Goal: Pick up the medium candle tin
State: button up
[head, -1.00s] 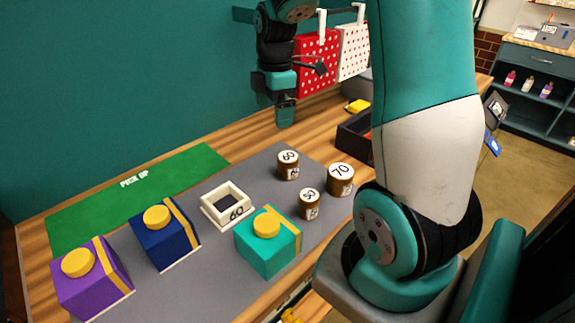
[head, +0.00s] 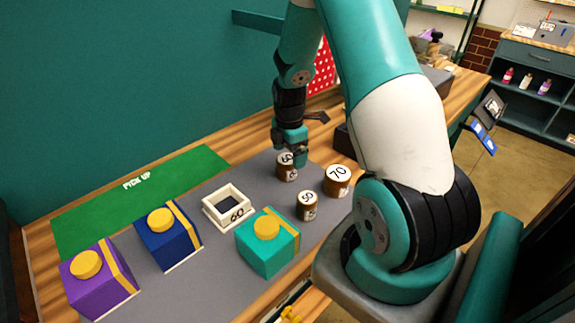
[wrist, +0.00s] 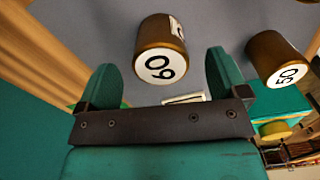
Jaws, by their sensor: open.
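Three brown tins with white numbered lids stand on the grey mat. The medium candle tin, marked 60 (head: 286,173), is at the back and partly hidden behind my gripper (head: 294,157). In the wrist view the 60 tin (wrist: 160,52) lies ahead, between the lines of the two fingers. My gripper (wrist: 162,85) is open and empty, its fingers apart and short of the tin. The 50 tin (head: 307,206) stands nearer the front and also shows at the right of the wrist view (wrist: 275,58). The 70 tin (head: 337,181) stands to the right.
A white square frame marked 60 (head: 229,208) lies left of the tins. Teal (head: 268,250), blue (head: 166,240) and purple (head: 98,285) boxes with yellow knobs stand along the mat. A green PICK UP area (head: 130,190) is at the back left. A dark tray (head: 343,143) stands behind the 70 tin.

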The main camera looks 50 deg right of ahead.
aim_at(288, 158)
jog(key=f+p, duration=0.1)
jog(key=f, duration=0.3)
jog(key=shift+a+f+p, duration=0.2)
jog(key=shift+f+p, duration=0.2)
jog(key=c, duration=1.1)
